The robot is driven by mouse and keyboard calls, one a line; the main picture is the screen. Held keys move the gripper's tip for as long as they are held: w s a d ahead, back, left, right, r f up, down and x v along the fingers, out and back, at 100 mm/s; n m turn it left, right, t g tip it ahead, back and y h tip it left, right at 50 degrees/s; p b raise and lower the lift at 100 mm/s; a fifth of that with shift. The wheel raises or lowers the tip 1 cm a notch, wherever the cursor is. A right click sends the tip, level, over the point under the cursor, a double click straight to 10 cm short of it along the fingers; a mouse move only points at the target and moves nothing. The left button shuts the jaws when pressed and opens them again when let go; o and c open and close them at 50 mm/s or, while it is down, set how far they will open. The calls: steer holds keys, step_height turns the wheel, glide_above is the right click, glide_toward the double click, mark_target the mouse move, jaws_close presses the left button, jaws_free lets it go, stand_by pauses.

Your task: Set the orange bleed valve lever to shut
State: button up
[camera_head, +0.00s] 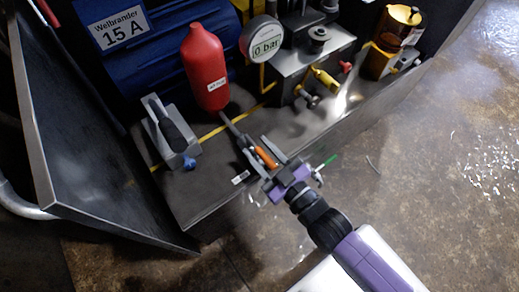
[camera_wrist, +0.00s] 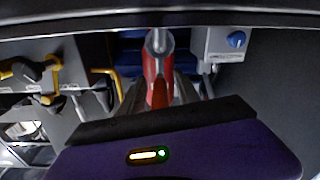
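The orange bleed valve lever (camera_head: 266,158) is at the front edge of the dark machine deck in the head view, on a grey metal pipe or stem. My gripper (camera_head: 262,147) is around it, its two fingers apart with the lever between them. I see gaps beside the lever, so the gripper looks open; contact with a finger cannot be told. In the wrist view an orange-red piece (camera_wrist: 158,94) shows near the middle below a silver pipe (camera_wrist: 158,40), partly hidden by my gripper body. The valve body is mostly hidden.
A red bottle (camera_head: 205,68) stands behind the lever. A gauge (camera_head: 263,40) reads 0 bar. A grey block (camera_head: 172,135) with a blue knob (camera_head: 190,163) is left. A yellow-handled valve (camera_head: 325,79) and an amber container (camera_head: 398,28) are right. The floor at right is open.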

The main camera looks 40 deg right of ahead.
jaws_close()
stand_by(1.4)
